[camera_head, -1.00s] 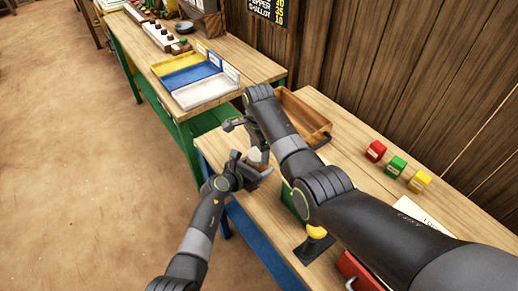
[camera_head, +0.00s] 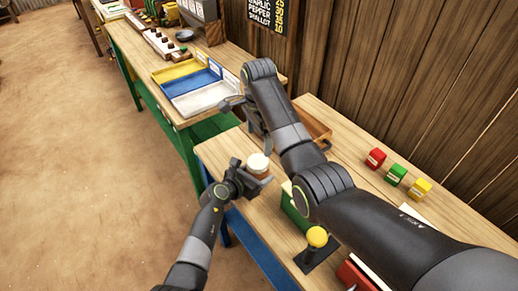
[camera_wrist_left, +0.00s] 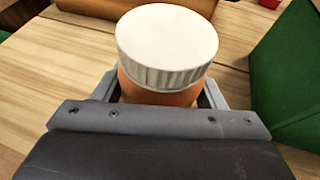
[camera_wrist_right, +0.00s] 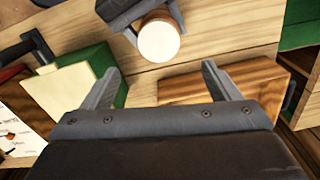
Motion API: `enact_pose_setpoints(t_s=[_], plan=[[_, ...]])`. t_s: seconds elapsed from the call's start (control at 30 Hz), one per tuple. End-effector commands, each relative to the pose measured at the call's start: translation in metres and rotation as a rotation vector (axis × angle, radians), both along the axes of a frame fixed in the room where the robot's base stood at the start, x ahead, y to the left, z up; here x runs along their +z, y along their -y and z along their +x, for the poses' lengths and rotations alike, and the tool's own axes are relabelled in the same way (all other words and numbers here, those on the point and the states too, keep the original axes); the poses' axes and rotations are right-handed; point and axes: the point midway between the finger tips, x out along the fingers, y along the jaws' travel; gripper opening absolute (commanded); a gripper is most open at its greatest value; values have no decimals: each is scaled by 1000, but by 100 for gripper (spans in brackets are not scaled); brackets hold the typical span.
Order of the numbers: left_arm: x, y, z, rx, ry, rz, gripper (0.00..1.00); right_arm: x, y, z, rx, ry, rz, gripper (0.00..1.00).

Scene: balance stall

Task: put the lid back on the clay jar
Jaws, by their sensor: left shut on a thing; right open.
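The clay jar (camera_wrist_left: 160,95) is orange-brown and stands upright between the fingers of my left gripper (camera_head: 258,181), near the front-left of the table. The white ribbed lid (camera_wrist_left: 168,45) sits on top of the jar, covers its mouth and looks level. The lid also shows in the head view (camera_head: 258,162) and from above in the right wrist view (camera_wrist_right: 159,40). My left gripper is shut around the jar's body. My right gripper (camera_wrist_right: 160,75) is open and empty, apart from the lid. My left gripper's fingers hide the jar's lower part.
A wooden box (camera_head: 318,128) stands behind the jar. A green block (camera_head: 292,208) and a yellow-topped lever (camera_head: 317,237) are to the right. Red (camera_head: 376,158), green (camera_head: 396,174) and yellow (camera_head: 419,188) cubes line the back. A white tray (camera_head: 206,101) is on the other table.

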Motion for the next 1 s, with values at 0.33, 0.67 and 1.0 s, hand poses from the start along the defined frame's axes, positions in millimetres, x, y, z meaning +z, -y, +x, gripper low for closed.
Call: enact_pose_setpoints(t_s=[0.33, 0.67, 1.0], plan=[[-1, 0, -1, 0, -3, 0, 1, 32, 0, 0, 1, -2, 0, 83], [-1, 0, -1, 0, -3, 0, 76, 32, 0, 0, 0, -1, 0, 83], [0, 0, 0, 0, 0, 0, 90, 32, 0, 0, 0, -1, 0, 83]])
